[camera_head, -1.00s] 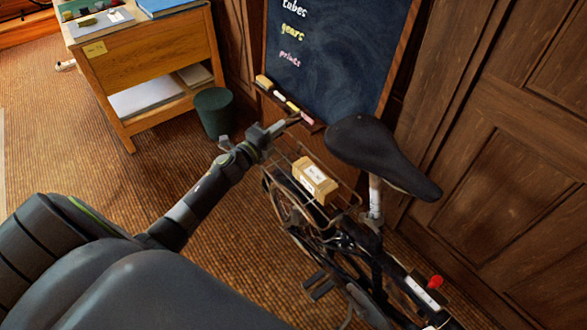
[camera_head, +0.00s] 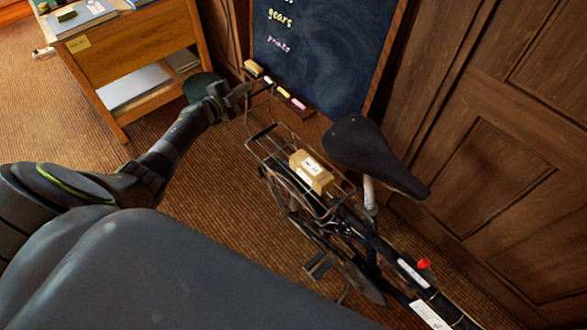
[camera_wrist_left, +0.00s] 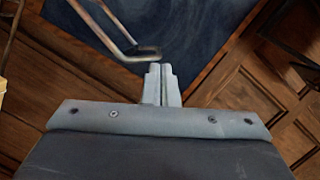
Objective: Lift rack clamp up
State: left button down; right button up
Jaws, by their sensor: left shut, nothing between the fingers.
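The rack clamp (camera_head: 262,90) is a thin bent metal wire at the far end of the bicycle's rear rack (camera_head: 262,157). It appears tilted up off the rack, but its exact angle is hard to tell. My left gripper (camera_head: 244,91) is shut and empty beside the clamp's upper end. In the left wrist view the clamp's wire (camera_wrist_left: 112,38) bends just ahead of the closed fingertips (camera_wrist_left: 161,68); I cannot tell whether they touch it. A small cardboard box (camera_head: 311,171) with a white label sits on the rack. My right gripper is not in view.
A chalkboard (camera_head: 325,50) with a chalk ledge stands behind the rack. The bicycle saddle (camera_head: 372,152) is right of the box. Wood panelling (camera_head: 490,160) closes the right side.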

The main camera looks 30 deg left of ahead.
pick_arm(q)
jog(key=a, duration=0.1)
jog(key=w+a+b, duration=0.1)
jog(key=a, duration=0.2)
jog(key=shift+w+f+b, duration=0.1)
jog(key=shift+w+b, duration=0.2)
jog(key=shift+b, duration=0.1)
jog(key=shift+n, duration=0.3)
jog(key=shift+s+a, duration=0.1)
